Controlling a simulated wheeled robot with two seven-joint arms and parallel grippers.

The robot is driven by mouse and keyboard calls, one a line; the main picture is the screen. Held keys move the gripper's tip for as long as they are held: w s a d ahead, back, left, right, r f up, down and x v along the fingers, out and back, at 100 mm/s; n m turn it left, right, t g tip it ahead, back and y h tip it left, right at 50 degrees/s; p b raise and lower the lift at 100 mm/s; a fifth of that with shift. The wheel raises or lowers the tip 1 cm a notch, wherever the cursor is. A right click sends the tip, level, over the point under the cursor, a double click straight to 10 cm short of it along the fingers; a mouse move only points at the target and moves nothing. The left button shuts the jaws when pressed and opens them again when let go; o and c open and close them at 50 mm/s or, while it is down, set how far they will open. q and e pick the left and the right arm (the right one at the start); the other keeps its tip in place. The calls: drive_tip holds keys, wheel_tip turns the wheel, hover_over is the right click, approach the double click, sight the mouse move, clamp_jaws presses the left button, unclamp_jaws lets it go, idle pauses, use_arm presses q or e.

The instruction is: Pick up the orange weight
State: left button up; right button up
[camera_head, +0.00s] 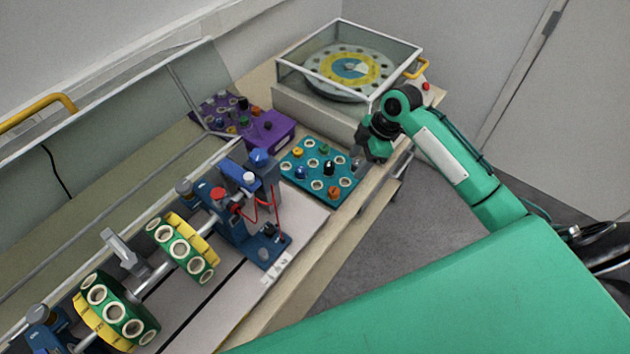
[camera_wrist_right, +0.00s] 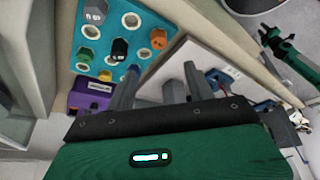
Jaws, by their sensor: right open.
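The orange weight (camera_head: 334,192) stands in the front corner of a teal tray (camera_head: 343,181). It also shows in the right wrist view (camera_wrist_right: 158,38), beyond my fingers. My right gripper (camera_head: 371,153) is above and behind the tray's right end, apart from the orange weight. In the right wrist view the right gripper's fingers (camera_wrist_right: 160,84) are spread with nothing held between them. In that view, a small green arm with a dark end at the upper right looks like my left arm; its jaws are too small to read.
Blue, black, green, yellow and grey weights share the teal tray. A purple tray (camera_head: 283,131) stands behind it. A clear-covered turntable (camera_head: 338,78) is at the back right. A blue rig (camera_head: 228,224) with green and yellow drums is at the left.

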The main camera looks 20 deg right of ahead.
drive_tip(key=p, duration=0.2)
hover_over(335, 191)
drive_tip(key=d, duration=0.2)
drive_tip(key=f, duration=0.7)
drive_tip(key=shift+s, duration=0.4)
drive_tip(key=shift+f, duration=0.35)
drive_tip(key=shift+w+a+f+p, duration=0.1)
drive_tip(key=shift+a+f+p, duration=0.15)
drive_tip(key=shift+f+p, duration=0.1)
drive_tip(key=p+x, duration=0.1)
drive_tip(key=x, duration=0.2)
drive_tip(key=shift+w+f, duration=0.15)
drive_tip(key=shift+w, duration=0.05)
drive_tip(key=shift+a+f, duration=0.1)
drive_tip(key=shift+f, duration=0.3)
use_arm(q)
drive_tip(key=r, duration=0.4)
drive_tip(key=shift+s, duration=0.25)
drive_tip(key=shift+d, duration=0.1)
use_arm(e)
drive_tip(key=c, duration=1)
